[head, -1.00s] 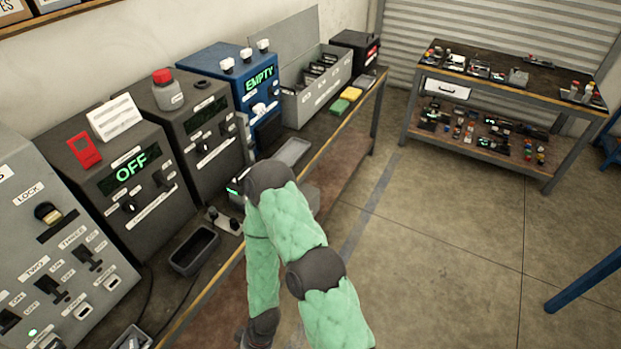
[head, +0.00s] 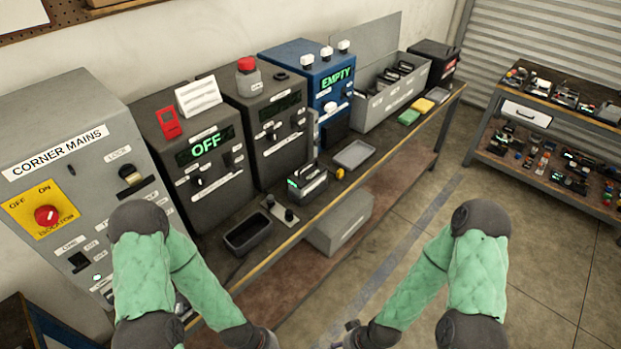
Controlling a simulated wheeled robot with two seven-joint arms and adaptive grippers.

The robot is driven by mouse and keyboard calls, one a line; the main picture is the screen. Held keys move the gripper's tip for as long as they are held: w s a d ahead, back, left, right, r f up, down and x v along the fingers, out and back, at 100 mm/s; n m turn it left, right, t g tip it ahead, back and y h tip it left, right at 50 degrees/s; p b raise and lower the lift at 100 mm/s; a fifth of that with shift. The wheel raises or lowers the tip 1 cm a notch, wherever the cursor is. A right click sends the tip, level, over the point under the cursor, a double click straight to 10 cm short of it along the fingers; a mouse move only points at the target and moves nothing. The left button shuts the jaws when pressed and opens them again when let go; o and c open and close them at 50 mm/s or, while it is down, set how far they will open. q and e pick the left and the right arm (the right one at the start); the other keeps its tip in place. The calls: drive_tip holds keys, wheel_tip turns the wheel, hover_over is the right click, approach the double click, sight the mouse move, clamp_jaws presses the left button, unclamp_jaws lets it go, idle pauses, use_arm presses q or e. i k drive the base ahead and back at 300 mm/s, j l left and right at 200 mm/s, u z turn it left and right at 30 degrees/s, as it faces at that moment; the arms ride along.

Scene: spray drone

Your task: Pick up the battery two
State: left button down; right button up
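Several dark battery-like blocks (head: 400,72) stand in the open grey box (head: 405,98) toward the far end of the bench. Another dark block with a handle and a small green display (head: 308,184) stands on the bench in front of the dark machines. I cannot read which one is battery two. My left gripper (head: 265,338) and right gripper (head: 350,334) are low at the bottom edge, well apart from these blocks. Both are small and partly cut off, so their opening does not show.
The bench (head: 285,245) also carries a dark empty tray (head: 248,233), a grey tray (head: 354,153), a blue machine reading EMPTY (head: 325,90) and a machine reading OFF (head: 205,150). A cluttered side table (head: 560,125) stands at right. Floor between is clear.

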sight(304, 180)
drive_tip(key=u, duration=0.4)
drive_tip(key=i+l+u, duration=0.2)
drive_tip(key=l, duration=0.2)
drive_tip(key=l+u, duration=0.2)
drive_tip(key=l, duration=0.25)
drive_tip(key=i+l+u, duration=0.2)
drive_tip(key=l, duration=0.25)
drive_tip(key=l+u, duration=0.25)
drive_tip(key=l, duration=0.2)
